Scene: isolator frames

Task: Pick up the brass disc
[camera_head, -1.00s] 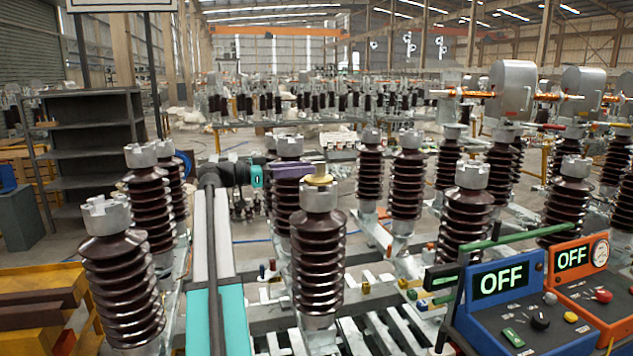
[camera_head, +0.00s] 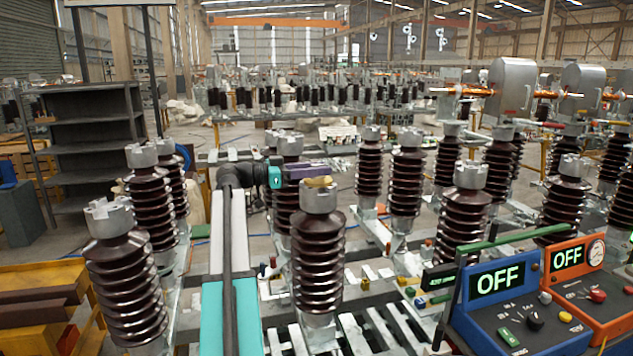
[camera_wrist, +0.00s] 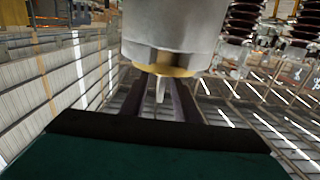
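The brass disc (camera_head: 319,182) sits on the grey metal cap (camera_head: 319,200) of a brown ribbed insulator near the middle of the head view. My gripper (camera_head: 323,168), with purple fingers and a teal body, reaches in from the left at the disc's height and hides its upper part. In the wrist view, the disc (camera_wrist: 172,71) shows as a brass edge against the large grey cap (camera_wrist: 170,30). The dark fingers (camera_wrist: 160,85) point at it, apart, with a narrow pale piece visible between them. Contact with the disc cannot be told.
Other brown insulators with notched grey caps stand to the left (camera_head: 122,260) and right (camera_head: 468,215). A blue control box (camera_head: 505,300) and an orange one (camera_head: 580,275), both reading OFF, are at the lower right. A dark shelf (camera_head: 95,130) stands at the left.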

